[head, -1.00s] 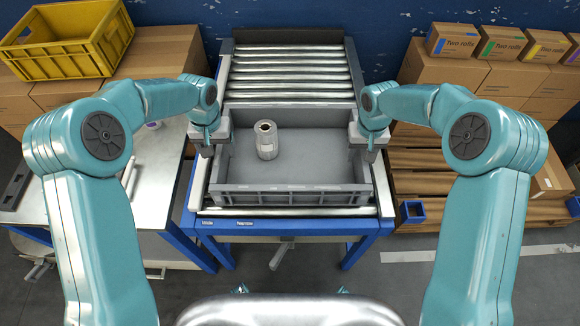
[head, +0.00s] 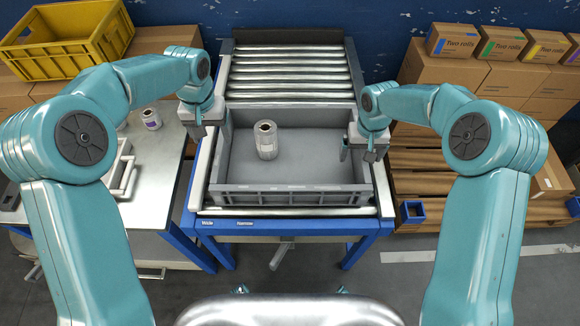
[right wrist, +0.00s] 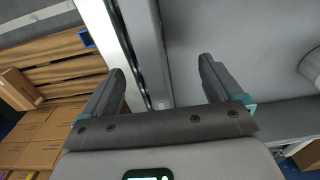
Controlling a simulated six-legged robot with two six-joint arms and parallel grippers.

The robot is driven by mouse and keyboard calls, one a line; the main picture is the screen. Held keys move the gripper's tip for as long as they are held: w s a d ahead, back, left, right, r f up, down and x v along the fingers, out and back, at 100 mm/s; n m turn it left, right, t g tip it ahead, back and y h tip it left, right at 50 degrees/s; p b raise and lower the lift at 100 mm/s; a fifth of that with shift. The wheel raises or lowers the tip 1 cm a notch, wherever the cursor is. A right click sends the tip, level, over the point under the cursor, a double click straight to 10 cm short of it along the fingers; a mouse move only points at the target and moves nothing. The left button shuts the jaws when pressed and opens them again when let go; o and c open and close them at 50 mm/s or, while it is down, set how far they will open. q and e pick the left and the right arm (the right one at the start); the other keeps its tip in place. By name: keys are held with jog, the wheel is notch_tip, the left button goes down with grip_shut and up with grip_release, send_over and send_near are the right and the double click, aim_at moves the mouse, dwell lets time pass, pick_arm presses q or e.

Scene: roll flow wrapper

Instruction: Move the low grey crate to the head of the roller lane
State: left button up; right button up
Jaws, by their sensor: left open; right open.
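The low grey crate (head: 290,193) sits level at the near end of the roller lane (head: 290,73), with bare rollers behind it. A pale roll (head: 266,142) stands upright inside, left of centre. My left gripper (head: 199,132) is open and empty, just outside and above the crate's left wall. My right gripper (head: 357,155) is open at the crate's right wall. In the right wrist view its fingers (right wrist: 162,72) are spread on either side of that wall, apart from it. The roll is cut off at that view's right edge.
A steel side table (head: 155,165) stands left, holding a small roll (head: 151,119) and a grey handled item (head: 122,170). A yellow crate (head: 70,65) on cartons is at the back left. Cartons (head: 445,75) and a pallet (head: 430,182) are on the right.

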notch_tip(320, 180, up, 12)
dwell(0.5)
dwell(0.5)
